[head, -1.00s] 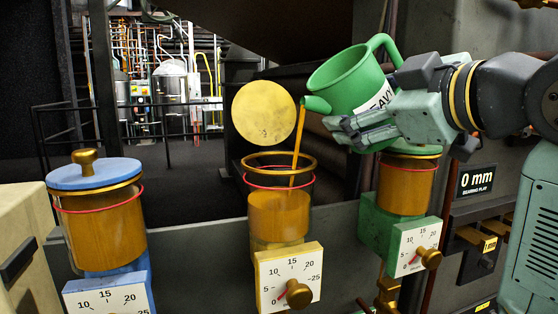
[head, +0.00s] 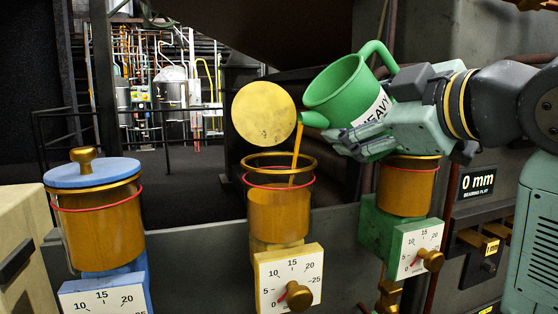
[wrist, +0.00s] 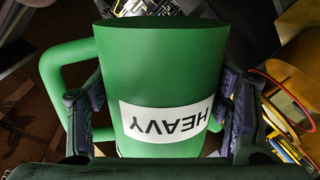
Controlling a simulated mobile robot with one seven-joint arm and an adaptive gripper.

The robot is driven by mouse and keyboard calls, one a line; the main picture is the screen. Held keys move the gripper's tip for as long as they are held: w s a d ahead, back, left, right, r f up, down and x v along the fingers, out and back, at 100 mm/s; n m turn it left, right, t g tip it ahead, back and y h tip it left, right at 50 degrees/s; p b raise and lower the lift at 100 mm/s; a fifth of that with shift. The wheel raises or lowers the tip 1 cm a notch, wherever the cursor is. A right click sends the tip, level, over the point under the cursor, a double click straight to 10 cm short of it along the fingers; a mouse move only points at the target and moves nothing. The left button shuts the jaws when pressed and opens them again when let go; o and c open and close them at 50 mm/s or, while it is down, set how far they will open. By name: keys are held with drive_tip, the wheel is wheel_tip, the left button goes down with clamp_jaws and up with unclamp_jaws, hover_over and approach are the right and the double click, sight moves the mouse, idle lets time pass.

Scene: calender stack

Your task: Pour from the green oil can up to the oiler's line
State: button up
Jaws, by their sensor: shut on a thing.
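The green oil can (head: 345,92), labelled HEAVY, is tilted left in my gripper (head: 352,145). In the wrist view the can (wrist: 165,75) sits between both fingers. A thin orange-brown stream of oil (head: 298,140) runs from its spout into the open middle oiler (head: 278,215), a glass cup with a yellow base. The oil inside stands at or just under the oiler's red line (head: 279,187); the exact gap is hard to tell. The oiler's round yellow lid (head: 264,113) stands raised behind its rim.
A blue-lidded oiler (head: 98,215) stands at left and a green oiler (head: 405,187) at right under my gripper, both showing oil. The middle oiler has a dial (head: 290,277). A panel at right reads 0 mm (head: 478,181).

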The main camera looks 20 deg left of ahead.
drive_tip(key=shift+a+n, duration=0.1)
drive_tip(key=shift+n, duration=0.6)
idle(1.2)
drive_tip(key=shift+s+r+n+h, duration=0.15)
drive_tip(key=shift+r+n+h, duration=0.15)
drive_tip(key=shift+n, duration=0.1)
idle(0.8)
drive_tip(key=shift+f, duration=0.1)
